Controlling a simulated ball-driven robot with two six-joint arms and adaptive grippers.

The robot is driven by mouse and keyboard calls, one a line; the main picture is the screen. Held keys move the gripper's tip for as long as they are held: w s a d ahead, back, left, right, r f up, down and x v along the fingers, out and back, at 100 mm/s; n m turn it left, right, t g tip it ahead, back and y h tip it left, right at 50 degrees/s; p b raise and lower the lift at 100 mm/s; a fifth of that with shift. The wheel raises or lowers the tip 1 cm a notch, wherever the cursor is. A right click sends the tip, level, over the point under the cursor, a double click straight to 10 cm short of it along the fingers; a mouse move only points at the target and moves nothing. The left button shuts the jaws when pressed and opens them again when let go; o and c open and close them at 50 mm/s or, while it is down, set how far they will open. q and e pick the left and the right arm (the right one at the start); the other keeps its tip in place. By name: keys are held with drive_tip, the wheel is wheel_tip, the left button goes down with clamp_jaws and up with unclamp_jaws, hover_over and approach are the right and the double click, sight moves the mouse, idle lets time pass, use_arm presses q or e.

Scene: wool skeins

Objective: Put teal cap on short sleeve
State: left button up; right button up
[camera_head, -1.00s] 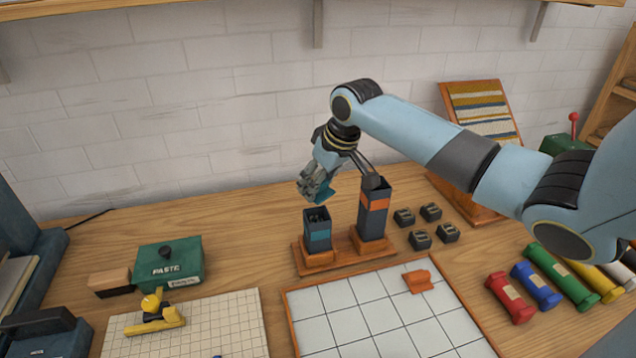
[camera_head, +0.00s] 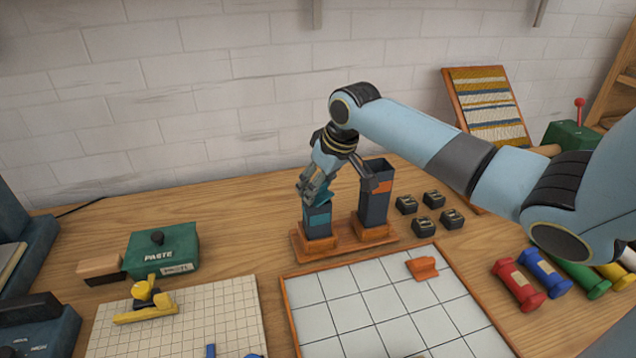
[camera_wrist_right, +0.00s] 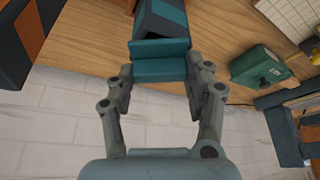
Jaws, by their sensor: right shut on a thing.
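The short sleeve (camera_head: 318,222), dark with a teal band, stands upright in the left socket of an orange-brown wooden base (camera_head: 345,245). My right gripper (camera_head: 316,193) is directly above it, pointing down. In the right wrist view the gripper (camera_wrist_right: 160,82) is shut on the teal cap (camera_wrist_right: 160,62), with a finger at each side. The cap is at the mouth of the short sleeve (camera_wrist_right: 162,18); I cannot tell whether it is seated. In the head view the fingers largely hide the cap and the sleeve's top. My left gripper is not in view.
The taller sleeve (camera_head: 375,208) with an orange band stands close to the right, open at the top. An orange piece (camera_head: 422,267) lies on the white tiled board (camera_head: 350,310) in front. Several small black blocks (camera_head: 428,226) sit to the right. A green paste box (camera_head: 162,250) is at left.

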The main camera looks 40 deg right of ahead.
drive_tip(key=shift+r+p, duration=0.1)
drive_tip(key=shift+p, duration=0.75)
idle(0.7)
drive_tip(key=shift+f, duration=0.2)
idle(1.1)
drive_tip(key=shift+p, duration=0.6)
drive_tip(key=o, duration=1.4)
drive_tip(key=shift+c, duration=0.2)
